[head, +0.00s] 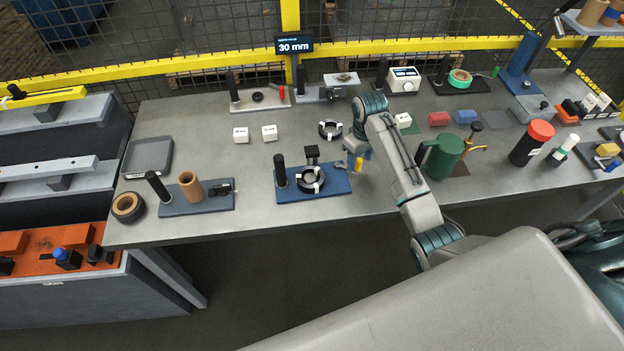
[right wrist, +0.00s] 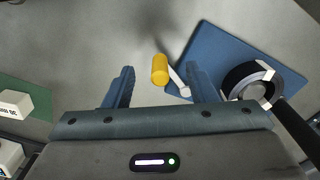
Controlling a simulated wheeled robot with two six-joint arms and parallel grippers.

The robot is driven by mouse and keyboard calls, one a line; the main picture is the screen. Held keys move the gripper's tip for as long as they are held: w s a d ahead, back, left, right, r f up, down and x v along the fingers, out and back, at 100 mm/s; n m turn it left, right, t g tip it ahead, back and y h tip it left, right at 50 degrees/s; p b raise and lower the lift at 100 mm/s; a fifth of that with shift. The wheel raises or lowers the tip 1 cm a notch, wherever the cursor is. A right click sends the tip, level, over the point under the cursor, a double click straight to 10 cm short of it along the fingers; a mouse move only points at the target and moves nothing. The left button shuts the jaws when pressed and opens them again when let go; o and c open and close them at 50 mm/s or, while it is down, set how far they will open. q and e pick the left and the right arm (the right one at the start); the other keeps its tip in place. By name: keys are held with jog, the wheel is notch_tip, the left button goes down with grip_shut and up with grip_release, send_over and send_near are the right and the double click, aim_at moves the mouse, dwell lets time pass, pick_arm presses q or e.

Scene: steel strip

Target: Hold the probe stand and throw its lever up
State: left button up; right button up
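The probe stand is a blue base plate (head: 335,184) with a black upright post (head: 281,177), a black-and-white ring (head: 311,180) and a small black block, near the table's front edge. Its lever is a pale arm (right wrist: 177,88) with a yellow knob (right wrist: 160,69), beside the plate's edge in the right wrist view. The yellow knob also shows in the head view (head: 359,164). My right gripper (head: 354,154) is open above the lever. In the right wrist view its fingers (right wrist: 160,80) stand on either side of the knob, apart from it. My left gripper is not in view.
A blue-grey plate (head: 212,201) with a brown tube stands to the left. A green mug (head: 445,157) is right of my right arm. Two white blocks (head: 255,134) and a loose ring (head: 330,130) lie behind. The table's front edge is close.

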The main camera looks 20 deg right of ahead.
jog(key=shift+o, duration=0.8)
jog(key=shift+r+p, duration=0.55)
jog(key=shift+r, duration=2.95)
